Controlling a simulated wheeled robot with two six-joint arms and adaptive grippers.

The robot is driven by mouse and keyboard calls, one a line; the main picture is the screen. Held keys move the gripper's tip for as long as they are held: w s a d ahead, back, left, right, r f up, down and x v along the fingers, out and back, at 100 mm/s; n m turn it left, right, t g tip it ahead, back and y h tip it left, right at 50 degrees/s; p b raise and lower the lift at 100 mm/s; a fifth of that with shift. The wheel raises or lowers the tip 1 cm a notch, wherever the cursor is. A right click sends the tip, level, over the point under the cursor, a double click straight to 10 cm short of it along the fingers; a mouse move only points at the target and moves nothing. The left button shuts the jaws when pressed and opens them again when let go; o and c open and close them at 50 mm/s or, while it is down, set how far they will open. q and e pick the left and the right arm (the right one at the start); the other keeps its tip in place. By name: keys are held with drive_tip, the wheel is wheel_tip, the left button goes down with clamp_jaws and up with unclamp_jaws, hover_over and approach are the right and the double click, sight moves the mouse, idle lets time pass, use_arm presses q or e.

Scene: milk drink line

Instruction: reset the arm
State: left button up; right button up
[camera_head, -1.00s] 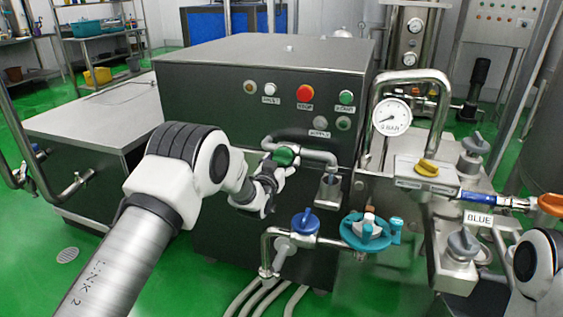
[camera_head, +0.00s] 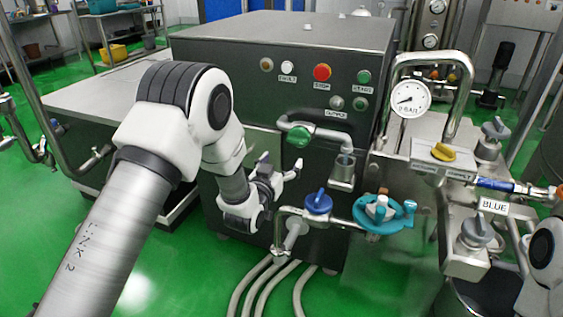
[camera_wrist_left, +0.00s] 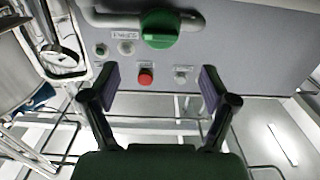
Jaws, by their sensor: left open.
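My left gripper (camera_head: 279,171) is open and empty in front of the dark machine cabinet (camera_head: 240,90), below and to the left of the green valve knob (camera_head: 299,137). In the left wrist view its two fingers (camera_wrist_left: 158,88) stand wide apart with nothing between them. The green knob (camera_wrist_left: 160,29) shows there beyond the fingertips, apart from them. My left arm comes in from the left of the head view. Part of my right arm (camera_head: 543,262) shows at the right edge; its gripper is out of view.
A blue valve (camera_head: 318,203) and a teal handwheel (camera_head: 384,213) sit on piping right of my left gripper. A pressure gauge (camera_head: 409,99), a yellow knob (camera_head: 442,152) and a red button (camera_head: 322,72) are farther up. Hoses run on the green floor below.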

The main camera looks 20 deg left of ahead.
idle(0.3)
use_arm(q)
drive_tip(key=s+f+g, duration=0.2)
drive_tip(key=s+f, duration=0.1)
drive_tip(key=f, duration=0.3)
drive_tip(key=s+f+g, duration=0.1)
drive_tip(key=s+f, duration=0.2)
drive_tip(key=f, duration=0.4)
drive_tip(key=s+a+f+g, duration=0.1)
drive_tip(key=s+f+g, duration=0.7)
drive_tip(key=s+f, duration=1.2)
drive_tip(key=s+r+g, duration=0.1)
drive_tip(key=s+g, duration=0.6)
drive_tip(key=s, duration=1.2)
wheel_tip(320, 180, up, 17)
drive_tip(key=p, duration=1.7)
drive_tip(key=shift+w+n+y, duration=0.15)
drive_tip(key=shift+n+y, duration=0.15)
drive_tip(key=shift+r, duration=0.1)
